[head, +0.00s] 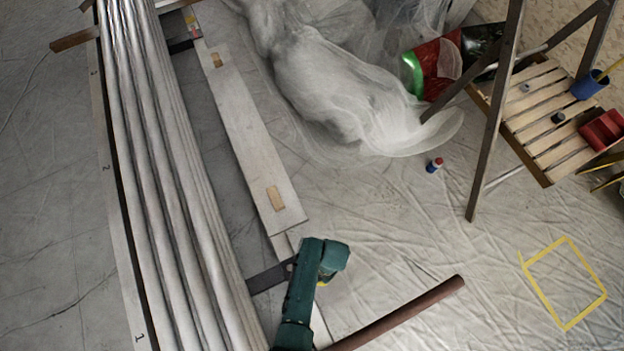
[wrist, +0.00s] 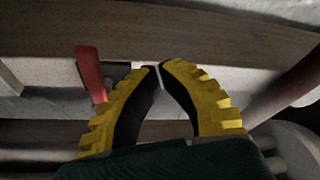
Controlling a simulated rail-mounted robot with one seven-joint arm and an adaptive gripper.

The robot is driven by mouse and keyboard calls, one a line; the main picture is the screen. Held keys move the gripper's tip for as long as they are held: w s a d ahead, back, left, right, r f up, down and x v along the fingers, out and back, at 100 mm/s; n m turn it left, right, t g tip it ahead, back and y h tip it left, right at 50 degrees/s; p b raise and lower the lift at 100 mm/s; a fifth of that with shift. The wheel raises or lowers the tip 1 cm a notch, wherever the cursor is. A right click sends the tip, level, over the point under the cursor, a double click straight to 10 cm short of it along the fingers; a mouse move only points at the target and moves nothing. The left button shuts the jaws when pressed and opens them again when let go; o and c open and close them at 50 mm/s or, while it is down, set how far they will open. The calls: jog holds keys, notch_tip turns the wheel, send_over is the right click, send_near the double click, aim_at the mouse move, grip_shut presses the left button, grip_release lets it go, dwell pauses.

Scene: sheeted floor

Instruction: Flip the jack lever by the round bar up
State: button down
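A red lever (wrist: 91,73) stands just left of my gripper (wrist: 159,66) in the wrist view, beside a small dark plate (wrist: 118,73). I cannot make out the lever in the head view; my green arm covers that area. A brown round bar (head: 402,312) lies slantwise right of my arm; it seems to show at the right edge of the wrist view (wrist: 287,85). My gripper's yellow fingers with black pads come together at the tips, with nothing seen between them. They look apart from the lever. In the head view only a bit of yellow (head: 322,283) shows.
Long pale pipes (head: 160,170) run along the left, with a pale board (head: 240,140) beside them. A dark flat bar (head: 271,278) reaches to my arm. A slatted wooden stand (head: 545,110) is at the upper right. The sheeted floor (head: 430,225) is mostly clear.

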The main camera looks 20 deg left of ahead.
notch_tip(320, 180, up, 9)
jog(key=w+a+p, duration=0.1)
jog(key=a+p, duration=0.1)
jog(key=p, duration=0.3)
jog(key=shift+w+r, duration=0.2)
jog(key=shift+w, duration=0.1)
jog(key=shift+s, duration=0.1)
